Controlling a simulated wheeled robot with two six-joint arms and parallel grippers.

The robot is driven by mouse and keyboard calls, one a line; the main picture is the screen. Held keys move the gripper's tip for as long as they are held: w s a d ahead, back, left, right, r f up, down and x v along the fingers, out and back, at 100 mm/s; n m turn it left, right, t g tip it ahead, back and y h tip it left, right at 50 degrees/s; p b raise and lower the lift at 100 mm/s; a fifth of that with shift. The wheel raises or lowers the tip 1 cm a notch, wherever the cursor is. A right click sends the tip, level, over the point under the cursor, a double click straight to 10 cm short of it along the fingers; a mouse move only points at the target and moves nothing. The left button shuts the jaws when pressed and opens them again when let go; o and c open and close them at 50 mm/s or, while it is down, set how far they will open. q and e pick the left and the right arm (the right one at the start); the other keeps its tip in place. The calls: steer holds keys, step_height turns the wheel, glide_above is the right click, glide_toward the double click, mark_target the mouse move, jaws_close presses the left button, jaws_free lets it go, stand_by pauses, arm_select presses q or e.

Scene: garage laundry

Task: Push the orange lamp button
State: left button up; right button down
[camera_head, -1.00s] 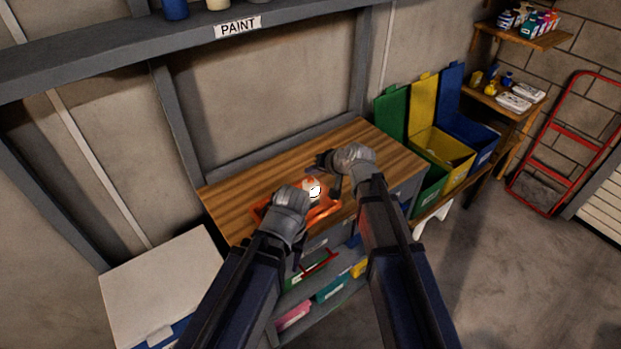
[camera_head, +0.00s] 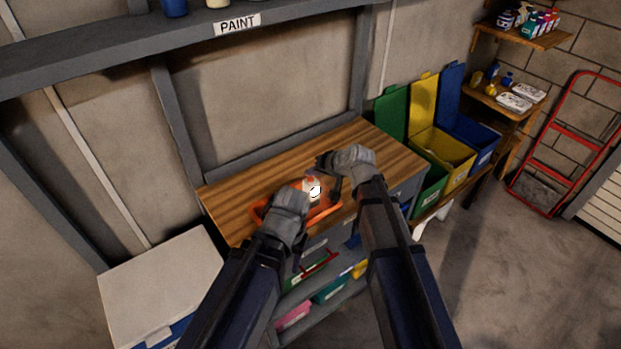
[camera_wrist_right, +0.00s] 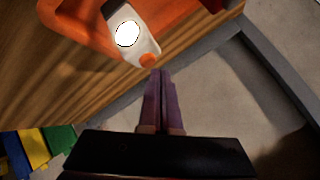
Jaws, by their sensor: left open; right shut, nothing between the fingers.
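The lamp (camera_head: 314,189) has a bright white round light and lies by the orange tray (camera_head: 325,213) on the wooden worktop. The right wrist view shows the lamp's pale body (camera_wrist_right: 140,42), with the orange button (camera_wrist_right: 148,60) at its near end. My right gripper (camera_wrist_right: 160,73) is shut and empty, its purple fingertips just beside the button in the picture. I cannot tell whether they touch it. In the head view my right gripper (camera_head: 320,165) is behind the lamp. My left gripper (camera_head: 293,196) is open over the tray's left part; its fingers are largely hidden.
The wooden worktop (camera_head: 240,200) is clear to the left and behind. Green, yellow and blue bins (camera_head: 443,150) stand at its right. A shelf with coloured boxes (camera_head: 332,287) is below. A white-topped box (camera_head: 165,275) stands at lower left.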

steer(key=shift+f+b, duration=0.45)
stand_by(0.5)
steer(key=shift+r, duration=0.2)
steer(key=shift+r+p, duration=0.75)
steer(key=shift+p, duration=0.15)
step_height(320, 180, up, 6)
steer(key=p, duration=0.6)
